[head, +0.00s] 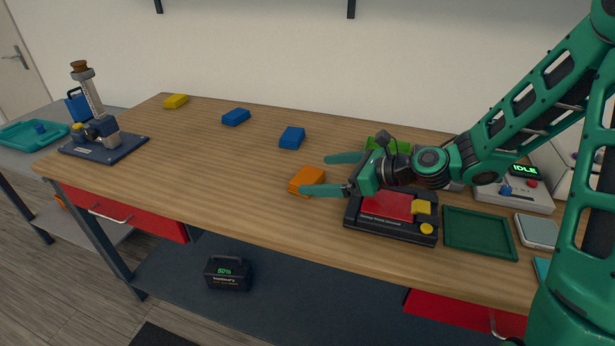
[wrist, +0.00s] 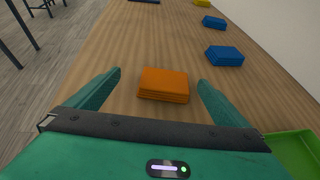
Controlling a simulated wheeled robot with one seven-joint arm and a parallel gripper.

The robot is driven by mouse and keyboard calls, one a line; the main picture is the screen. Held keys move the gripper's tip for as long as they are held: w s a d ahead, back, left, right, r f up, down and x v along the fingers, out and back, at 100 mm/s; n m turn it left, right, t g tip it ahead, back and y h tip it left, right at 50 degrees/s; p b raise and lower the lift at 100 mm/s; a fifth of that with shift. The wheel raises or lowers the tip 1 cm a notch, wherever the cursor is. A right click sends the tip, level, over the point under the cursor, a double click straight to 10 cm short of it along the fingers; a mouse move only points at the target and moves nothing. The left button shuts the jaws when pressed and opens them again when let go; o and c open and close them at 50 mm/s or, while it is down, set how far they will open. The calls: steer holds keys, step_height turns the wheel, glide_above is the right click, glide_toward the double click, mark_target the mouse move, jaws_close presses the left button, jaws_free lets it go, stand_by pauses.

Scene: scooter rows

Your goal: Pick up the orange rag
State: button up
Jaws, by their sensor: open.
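My gripper (head: 324,174) is green, open and empty. In the head view its fingers point left, with the rag just at their tips. In the wrist view the rag has a gap to the finger on each side. I cannot tell how high the fingertips are above the table.
Two blue folded rags (head: 236,117) (head: 292,138) and a yellow one (head: 176,101) lie farther back on the table (head: 205,160). A black device with a red top (head: 388,207) stands below my wrist, with a green tray (head: 480,232) beside it. The table left of the orange rag is clear.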

mark_target(303, 174)
steer(key=shift+w+a+f, duration=0.8)
steer(key=shift+w, duration=0.25)
steer(key=shift+x, duration=2.35)
steer(key=shift+w+d, duration=0.1)
steer(key=c, duration=1.1)
